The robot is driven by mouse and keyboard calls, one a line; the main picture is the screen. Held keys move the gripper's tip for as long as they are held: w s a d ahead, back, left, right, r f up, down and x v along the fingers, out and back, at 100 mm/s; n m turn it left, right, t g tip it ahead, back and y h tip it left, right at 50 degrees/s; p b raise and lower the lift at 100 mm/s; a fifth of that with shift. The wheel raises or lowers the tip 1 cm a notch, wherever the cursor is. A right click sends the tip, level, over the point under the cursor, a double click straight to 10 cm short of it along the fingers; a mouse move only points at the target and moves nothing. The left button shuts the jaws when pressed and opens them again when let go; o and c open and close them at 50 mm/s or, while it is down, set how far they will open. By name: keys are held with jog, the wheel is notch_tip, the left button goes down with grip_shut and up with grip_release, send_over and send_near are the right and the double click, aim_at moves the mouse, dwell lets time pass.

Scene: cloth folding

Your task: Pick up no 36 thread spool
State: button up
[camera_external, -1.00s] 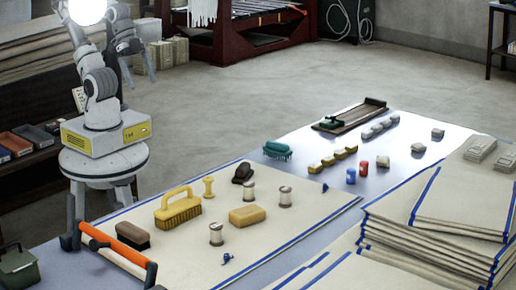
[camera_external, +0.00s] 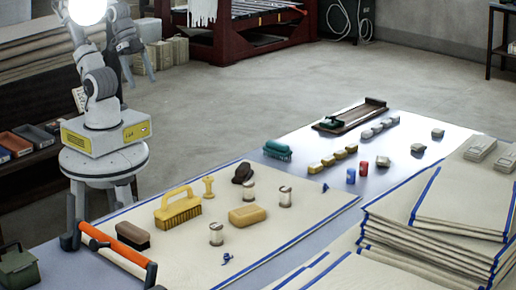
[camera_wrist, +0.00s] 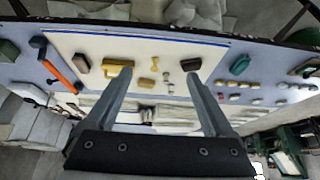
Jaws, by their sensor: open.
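Three small pale thread spools stand upright on the cream cloth: one at the front (camera_external: 216,234), one at the back (camera_external: 248,192) and one to the right (camera_external: 285,196). Their numbers are too small to read, so I cannot tell which is no 36. Small spool shapes also show in the wrist view (camera_wrist: 166,77), between my fingers in the picture but far below them. My gripper (camera_wrist: 159,73) is open and empty, high above the table and touching nothing.
A yellow brush (camera_external: 178,211), a yellow block (camera_external: 247,215), a dark brush (camera_external: 133,235) and a yellow stamp-like piece (camera_external: 208,187) lie near the spools. An orange-handled tool (camera_external: 118,249) lies at the front left. Stacked cloth boards (camera_external: 430,235) stand at the right.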

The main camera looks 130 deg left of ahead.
jog(key=shift+w, duration=0.1)
jog(key=shift+c, duration=0.3)
jog(key=n+g+y+p, duration=0.3)
jog(key=n+g, duration=0.1)
jog(key=n, duration=0.7)
send_over(248, 183)
jog(key=s+d, duration=0.3)
jog(key=d, duration=0.1)
notch_tip(248, 183, down, 10)
jog(key=b+x, duration=0.1)
jog(key=x, duration=0.2)
jog(key=b+x, duration=0.1)
jog(key=x, duration=0.7)
jog(key=shift+w+d+f+b, duration=0.2)
jog(key=shift+w+b, duration=0.15)
jog(key=shift+b, duration=0.05)
jog(key=shift+b+x, duration=0.65)
jog(key=shift+x, duration=2.15)
jog(key=shift+w+r+h, duration=0.1)
jog(key=shift+w+h, duration=0.05)
jog(key=shift+h, duration=0.15)
grip_shut()
